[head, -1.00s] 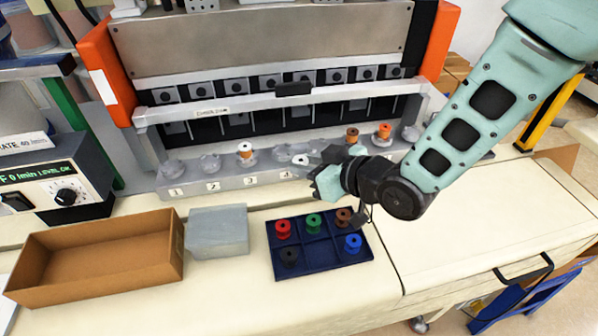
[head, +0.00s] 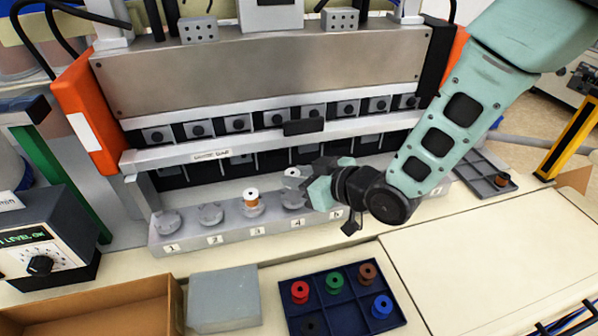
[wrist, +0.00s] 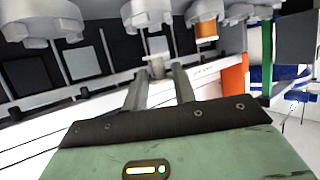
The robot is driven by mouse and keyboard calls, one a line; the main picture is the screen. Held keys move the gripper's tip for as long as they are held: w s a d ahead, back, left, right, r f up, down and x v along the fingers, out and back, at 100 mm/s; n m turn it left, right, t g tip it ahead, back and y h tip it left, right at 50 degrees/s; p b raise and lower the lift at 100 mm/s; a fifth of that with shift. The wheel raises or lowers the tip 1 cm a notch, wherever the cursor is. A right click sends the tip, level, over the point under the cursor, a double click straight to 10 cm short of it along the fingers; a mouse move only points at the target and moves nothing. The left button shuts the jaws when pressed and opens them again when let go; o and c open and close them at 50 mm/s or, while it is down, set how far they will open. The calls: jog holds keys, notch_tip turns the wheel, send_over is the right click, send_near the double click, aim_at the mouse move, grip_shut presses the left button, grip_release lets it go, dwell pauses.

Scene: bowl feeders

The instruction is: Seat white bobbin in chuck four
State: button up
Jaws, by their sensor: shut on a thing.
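The white bobbin (head: 293,174) is at my gripper's fingertips, directly over chuck four (head: 293,200), the grey chuck above the label 4. My gripper (head: 306,178) reaches in from the right and is shut on the bobbin. In the wrist view, the two fingers (wrist: 158,72) close around the pale bobbin (wrist: 158,47), with chuck four (wrist: 146,16) at the top of the picture. The bobbin looks upright. I cannot tell whether its lower end touches the chuck.
An orange-wound bobbin (head: 251,196) stands in chuck three. Chucks one (head: 167,222) and two (head: 210,215) are empty. My arm hides chucks to the right. The machine's horizontal bar (head: 220,152) runs behind the row. A blue tray (head: 318,305) of coloured bobbins lies in front.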

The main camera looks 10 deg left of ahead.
aim_at(300, 198)
jog(key=shift+f+b, duration=0.5)
jog(key=shift+f, duration=0.75)
jog(key=shift+b, duration=0.5)
dwell(0.5)
jog(key=shift+f+b, duration=0.6)
jog(key=o, duration=0.7)
jog(key=shift+c, duration=0.2)
jog(key=shift+d+r, duration=0.1)
jog(key=p+v, duration=0.1)
jog(key=v, duration=0.9)
jog(key=shift+s+d, duration=0.25)
jog(key=shift+d, duration=0.05)
jog(key=shift+r, duration=0.1)
